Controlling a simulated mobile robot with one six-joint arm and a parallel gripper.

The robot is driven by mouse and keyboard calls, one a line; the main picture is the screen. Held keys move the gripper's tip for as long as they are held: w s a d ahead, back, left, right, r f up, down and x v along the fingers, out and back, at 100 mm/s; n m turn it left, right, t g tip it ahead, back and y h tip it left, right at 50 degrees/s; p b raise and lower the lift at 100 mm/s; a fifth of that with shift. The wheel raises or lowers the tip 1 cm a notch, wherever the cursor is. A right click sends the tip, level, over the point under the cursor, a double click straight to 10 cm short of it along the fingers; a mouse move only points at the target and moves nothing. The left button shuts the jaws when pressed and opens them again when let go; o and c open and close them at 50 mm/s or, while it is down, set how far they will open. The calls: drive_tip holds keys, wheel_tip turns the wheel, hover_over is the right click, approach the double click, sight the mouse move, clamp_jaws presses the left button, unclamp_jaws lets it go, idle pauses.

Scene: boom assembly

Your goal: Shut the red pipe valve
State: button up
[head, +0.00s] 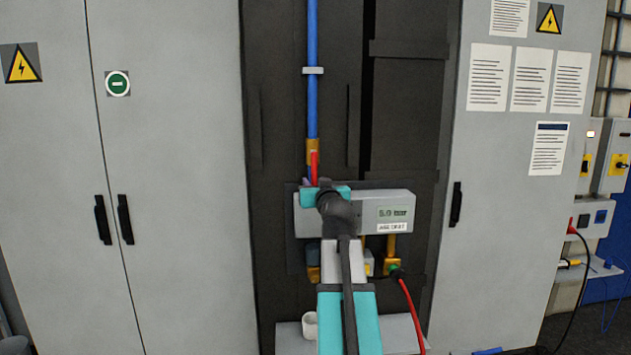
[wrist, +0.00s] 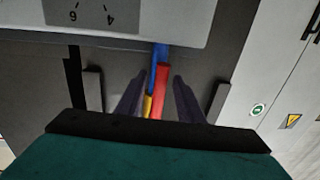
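The red valve handle (head: 314,165) stands upright, in line with the blue pipe (head: 312,75), beside a brass fitting (head: 312,146) at the pipe's lower end. In the wrist view the red handle (wrist: 162,88) shows between the two dark fingers of my gripper (wrist: 158,95), with a gap on each side. My gripper is open and appears to hold nothing. I cannot tell how far the handle reaches in between the fingers. In the head view my arm hides the fingertips and the lower end of the handle.
A grey gauge box (head: 365,212) with a "5.0 bar" display sits right behind my wrist. A red hose (head: 412,315) hangs below it. A white cup (head: 309,325) stands on a low shelf. Grey cabinets (head: 180,180) flank the dark recess.

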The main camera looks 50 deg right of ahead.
drive_tip(key=shift+w+d, duration=0.25)
drive_tip(key=shift+w, duration=0.15)
drive_tip(key=shift+c, duration=0.3)
clamp_jaws()
